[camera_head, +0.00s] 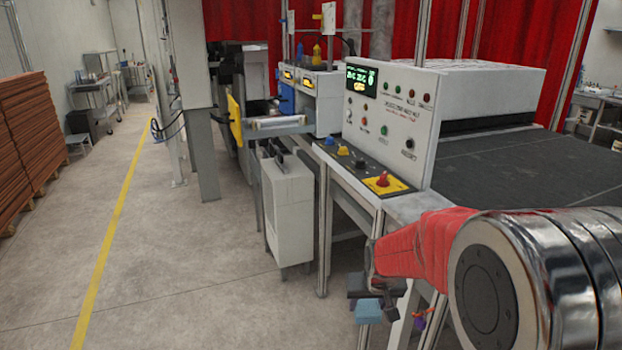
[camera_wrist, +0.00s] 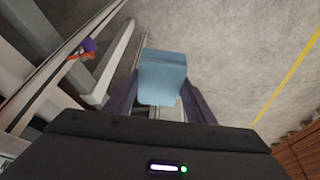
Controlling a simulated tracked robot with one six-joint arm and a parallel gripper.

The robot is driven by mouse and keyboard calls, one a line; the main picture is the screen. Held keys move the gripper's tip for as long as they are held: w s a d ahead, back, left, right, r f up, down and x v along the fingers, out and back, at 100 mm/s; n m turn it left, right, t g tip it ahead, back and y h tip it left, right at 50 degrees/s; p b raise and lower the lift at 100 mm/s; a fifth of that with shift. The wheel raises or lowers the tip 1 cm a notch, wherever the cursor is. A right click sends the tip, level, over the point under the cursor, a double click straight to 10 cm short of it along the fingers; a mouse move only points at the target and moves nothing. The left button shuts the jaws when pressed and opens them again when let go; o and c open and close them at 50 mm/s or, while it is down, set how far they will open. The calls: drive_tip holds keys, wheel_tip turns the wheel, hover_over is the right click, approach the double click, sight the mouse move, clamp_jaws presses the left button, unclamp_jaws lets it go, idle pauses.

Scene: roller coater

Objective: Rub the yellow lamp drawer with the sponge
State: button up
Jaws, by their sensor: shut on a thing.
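The yellow lamp drawer (camera_head: 235,121) is pulled out from the machine, left of centre in the head view. Its yellow front plate faces the aisle, and a metallic tray-like body (camera_head: 277,124) runs back to the machine. My gripper (camera_head: 366,287) is low at the front right of the head view, pointing down beside the machine. It is shut on a light blue sponge (camera_head: 369,312). In the wrist view the sponge (camera_wrist: 162,74) sits between the two dark fingers. The gripper is well apart from the drawer, nearer to me and lower in the picture.
A control panel (camera_head: 391,125) and a console with a red button (camera_head: 383,180) stand between my gripper and the drawer. A white cabinet (camera_head: 287,208) is below the drawer. A dark conveyor (camera_head: 530,165) lies right. The aisle floor (camera_head: 190,270) at left is clear.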

drive_tip(key=shift+m, duration=0.8)
drive_tip(key=w+r, duration=0.1)
drive_tip(key=r, duration=0.1)
drive_tip(key=w+r, duration=0.2)
drive_tip(key=r, duration=0.1)
drive_tip(key=w+r, duration=0.1)
drive_tip(key=r, duration=0.1)
drive_tip(key=shift+w+a+r, duration=0.15)
drive_tip(key=shift+w+r, duration=0.2)
wheel_tip(320, 180, up, 8)
drive_tip(key=w+m+h, duration=0.1)
drive_tip(key=w, duration=0.1)
drive_tip(key=shift+w+m, duration=0.25)
drive_tip(key=shift+m, duration=0.15)
